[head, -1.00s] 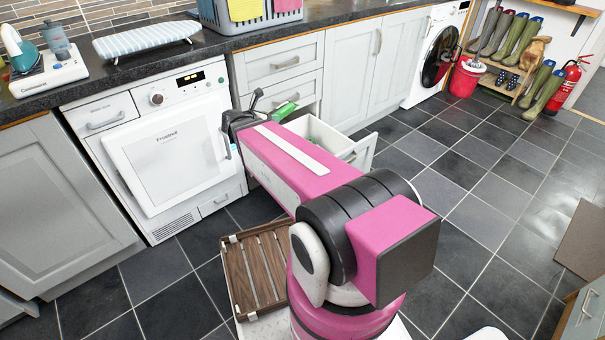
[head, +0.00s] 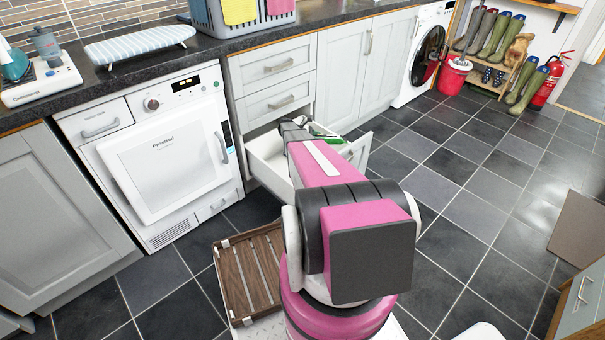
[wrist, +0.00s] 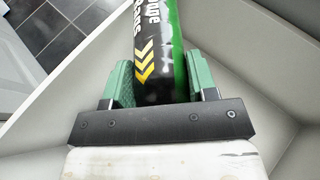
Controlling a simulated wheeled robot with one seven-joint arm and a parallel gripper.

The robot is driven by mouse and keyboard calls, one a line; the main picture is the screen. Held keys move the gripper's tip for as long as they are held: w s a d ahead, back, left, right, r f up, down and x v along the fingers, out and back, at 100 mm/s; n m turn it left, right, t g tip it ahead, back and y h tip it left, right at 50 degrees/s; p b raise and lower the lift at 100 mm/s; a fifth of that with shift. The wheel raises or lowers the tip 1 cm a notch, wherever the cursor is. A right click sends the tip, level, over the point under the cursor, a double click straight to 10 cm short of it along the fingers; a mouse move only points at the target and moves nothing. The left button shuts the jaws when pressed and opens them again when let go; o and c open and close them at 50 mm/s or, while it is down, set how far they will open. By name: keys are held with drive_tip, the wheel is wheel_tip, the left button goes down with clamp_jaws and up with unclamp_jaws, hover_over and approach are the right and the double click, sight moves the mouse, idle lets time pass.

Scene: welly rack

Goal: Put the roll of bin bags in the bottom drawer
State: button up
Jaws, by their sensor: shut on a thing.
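The roll of bin bags (wrist: 160,50) is black and green with yellow chevrons and white lettering. It fills the space between the green fingers of my gripper (wrist: 162,82) in the wrist view, and the gripper is shut on it. The bottom drawer (head: 266,158) is pulled open, with white walls and a pale interior. In the wrist view its walls (wrist: 245,100) surround the roll and fingers. In the head view my arm hides most of the drawer's inside, and a bit of green roll (head: 325,130) shows past it. I cannot tell whether the roll touches the drawer floor.
Two shut drawers (head: 278,97) sit above the open one. A white dryer (head: 165,155) stands to the left and a washing machine (head: 425,55) to the right. A slatted wooden rack (head: 248,275) lies near my base. The tiled floor (head: 460,190) to the right is clear.

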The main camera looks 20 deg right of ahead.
drive_tip(key=f, duration=1.8)
drive_tip(key=shift+d+f, duration=0.2)
drive_tip(key=shift+d, duration=0.1)
drive_tip(key=o, duration=1)
drive_tip(key=shift+f, duration=0.15)
drive_tip(key=shift+o, duration=0.2)
drive_tip(key=shift+r, duration=0.2)
drive_tip(key=v, duration=1.2)
